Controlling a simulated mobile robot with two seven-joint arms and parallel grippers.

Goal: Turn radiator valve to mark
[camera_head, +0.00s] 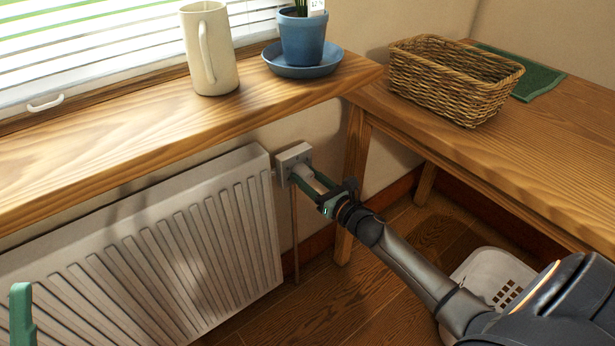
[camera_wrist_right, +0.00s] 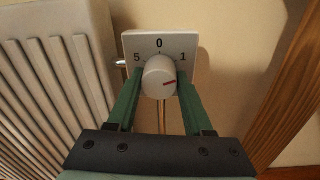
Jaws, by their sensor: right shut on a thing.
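The radiator valve has a square pale plate (camera_head: 293,160) at the right end of the radiator (camera_head: 190,235). In the right wrist view its plate (camera_wrist_right: 187,46) shows 0 at the top, 5 at upper left and 1 at upper right. The round grey-white knob (camera_wrist_right: 158,70) has a red line on its face, pointing right and lying below the number 1. My right gripper (camera_head: 309,182) is shut on the knob, one green finger on each side. Of my left gripper (camera_head: 21,315), only a green finger tip shows at the lower left edge, apart from the radiator valve.
A wooden sill (camera_head: 150,125) above the radiator holds a cream jug (camera_head: 212,60) and a blue plant pot (camera_head: 303,38) on a saucer. A wooden table (camera_head: 540,140) with a wicker basket (camera_head: 440,80) stands right. A white perforated bin (camera_head: 490,270) is on the floor.

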